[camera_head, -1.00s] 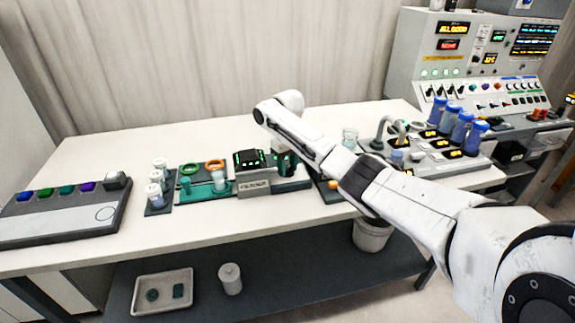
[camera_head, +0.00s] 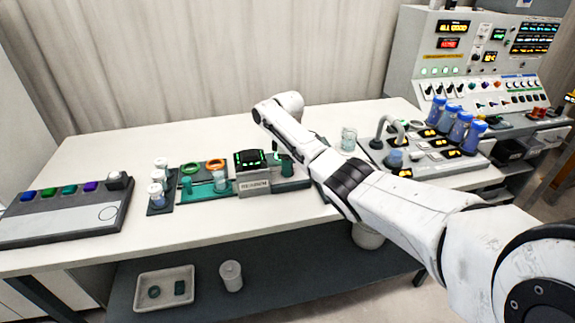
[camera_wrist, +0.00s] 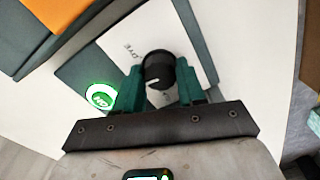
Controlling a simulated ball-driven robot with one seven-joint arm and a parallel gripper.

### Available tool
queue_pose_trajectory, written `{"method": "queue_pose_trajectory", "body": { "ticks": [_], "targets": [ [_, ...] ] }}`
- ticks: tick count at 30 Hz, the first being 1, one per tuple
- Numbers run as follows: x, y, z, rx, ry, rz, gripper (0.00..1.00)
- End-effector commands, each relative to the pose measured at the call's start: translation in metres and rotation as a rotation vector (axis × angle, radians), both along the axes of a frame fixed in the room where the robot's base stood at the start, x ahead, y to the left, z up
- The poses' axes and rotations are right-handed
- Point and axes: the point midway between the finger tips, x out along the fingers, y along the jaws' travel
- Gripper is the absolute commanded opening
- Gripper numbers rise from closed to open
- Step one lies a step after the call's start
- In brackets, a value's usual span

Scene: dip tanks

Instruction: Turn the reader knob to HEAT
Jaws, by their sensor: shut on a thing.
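The reader knob (camera_wrist: 160,67) is black and round, with a short white mark on its top, in the wrist view. It stands on a pale plate (camera_wrist: 190,25) where the word "DYE" is printed to the knob's upper left; no HEAT label is legible. My gripper (camera_wrist: 160,80) has green fingers, one on each side of the knob, shut on it. In the head view my gripper (camera_head: 287,167) is down at the right end of the reader (camera_head: 254,187), which has a black, green-lit display. The knob itself is hidden there.
A green rack (camera_head: 205,190) with rings and a cup stands left of the reader. A glass jar (camera_head: 349,138) stands behind my arm. A grey station (camera_head: 440,168) with blue-capped bottles is at the right. The table's back is clear.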

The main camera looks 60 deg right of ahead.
Motion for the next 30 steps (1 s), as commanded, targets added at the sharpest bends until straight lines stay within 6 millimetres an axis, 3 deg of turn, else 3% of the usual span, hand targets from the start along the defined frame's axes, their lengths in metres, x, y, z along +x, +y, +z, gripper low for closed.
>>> {"method": "queue_pose_trajectory", "body": {
  "ticks": [23,24,30],
  "targets": [
    [0.0010,0.0002,0.0006,0.000,-0.002,0.097,0.09],
    [0.0010,0.0002,0.0006,0.000,-0.003,0.097,0.43],
    [0.0007,0.0001,0.0004,0.000,-0.002,0.097,0.62]
  ]
}}
